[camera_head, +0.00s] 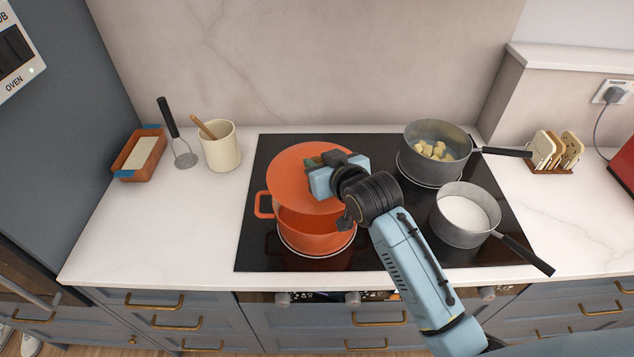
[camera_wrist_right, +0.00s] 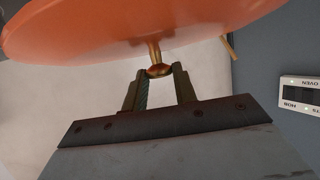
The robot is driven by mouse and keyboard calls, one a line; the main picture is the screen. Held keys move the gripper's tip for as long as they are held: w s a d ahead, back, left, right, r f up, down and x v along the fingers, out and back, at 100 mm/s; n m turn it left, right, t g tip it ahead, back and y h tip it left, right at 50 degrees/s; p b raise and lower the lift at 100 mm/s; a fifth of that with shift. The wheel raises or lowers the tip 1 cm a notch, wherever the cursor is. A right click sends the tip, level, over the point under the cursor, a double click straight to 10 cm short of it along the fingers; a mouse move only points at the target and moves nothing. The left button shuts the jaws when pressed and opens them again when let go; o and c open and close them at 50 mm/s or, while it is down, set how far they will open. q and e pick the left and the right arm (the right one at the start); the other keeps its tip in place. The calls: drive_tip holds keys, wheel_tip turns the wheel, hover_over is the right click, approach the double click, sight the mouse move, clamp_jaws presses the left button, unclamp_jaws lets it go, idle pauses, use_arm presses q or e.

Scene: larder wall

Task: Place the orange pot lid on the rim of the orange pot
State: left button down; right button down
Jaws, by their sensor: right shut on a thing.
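The orange pot lid (camera_head: 297,178) is held above the orange pot (camera_head: 312,242), which stands on the front left of the hob. The lid looks tilted and covers the back part of the pot's opening in the head view. A gap shows between the lid and the near side of the pot. My right gripper (camera_head: 318,165) is shut on the lid's knob. In the right wrist view the gripper's fingers (camera_wrist_right: 160,85) close around the brass-coloured knob (camera_wrist_right: 158,69), under the orange lid (camera_wrist_right: 130,25). My left gripper is not in view.
A pan of yellow chunks (camera_head: 421,134) and a pan of white contents (camera_head: 455,228) stand on the hob's right side (camera_head: 400,250). A cream crock (camera_head: 220,153), masher (camera_head: 183,155) and terracotta dish (camera_head: 128,163) stand left. Toast rack (camera_head: 547,168) stands right. The left counter front is clear.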

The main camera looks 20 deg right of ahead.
wheel_tip(320, 180, down, 3)
drive_tip(key=shift+s+f, duration=0.1)
drive_tip(key=shift+f, duration=0.1)
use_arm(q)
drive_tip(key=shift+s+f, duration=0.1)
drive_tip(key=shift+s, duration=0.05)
use_arm(e)
wheel_tip(320, 180, down, 4)
drive_tip(key=shift+r, duration=0.15)
drive_tip(key=c, duration=1.1)
unclamp_jaws()
drive_tip(key=shift+f, duration=0.25)
approach(336, 200)
drive_tip(key=x, duration=0.5)
drive_tip(key=shift+f, duration=0.1)
